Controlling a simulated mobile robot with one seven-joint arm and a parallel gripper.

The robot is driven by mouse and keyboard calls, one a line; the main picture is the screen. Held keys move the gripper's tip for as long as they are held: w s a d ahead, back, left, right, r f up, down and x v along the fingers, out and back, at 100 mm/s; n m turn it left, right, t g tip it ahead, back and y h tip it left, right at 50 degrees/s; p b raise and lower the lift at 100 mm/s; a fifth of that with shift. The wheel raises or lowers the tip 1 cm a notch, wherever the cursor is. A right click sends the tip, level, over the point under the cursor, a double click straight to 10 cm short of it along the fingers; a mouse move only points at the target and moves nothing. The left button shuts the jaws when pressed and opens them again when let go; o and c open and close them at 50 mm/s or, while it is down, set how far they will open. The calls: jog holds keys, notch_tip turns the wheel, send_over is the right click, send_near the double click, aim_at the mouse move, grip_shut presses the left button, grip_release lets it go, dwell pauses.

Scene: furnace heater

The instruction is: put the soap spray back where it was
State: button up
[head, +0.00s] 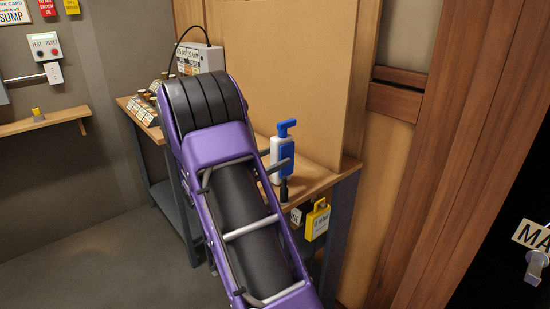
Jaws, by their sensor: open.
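The soap spray (276,147), a white bottle with a blue spray head, stands upright near the front right end of the wooden bench. My purple arm crosses in front of the bench and hides part of it. Grey parts of my gripper (279,164) show from behind the arm, right at the bottle. My gripper is open. The arm hides most of it, so I cannot tell whether its fingers touch the bottle. A small dark upright piece shows just below the bottle; I cannot tell what it is.
The bench top (318,178) is bare to the right of the bottle. A tall tan board (285,75) rises behind it. A grey box (200,58) and small labelled items (146,110) are at the left end.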

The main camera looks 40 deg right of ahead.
jog(key=a, duration=1.1)
jog(key=shift+s+f+p, duration=0.25)
jog(key=shift+s+p, duration=0.05)
jog(key=shift+s, duration=0.1)
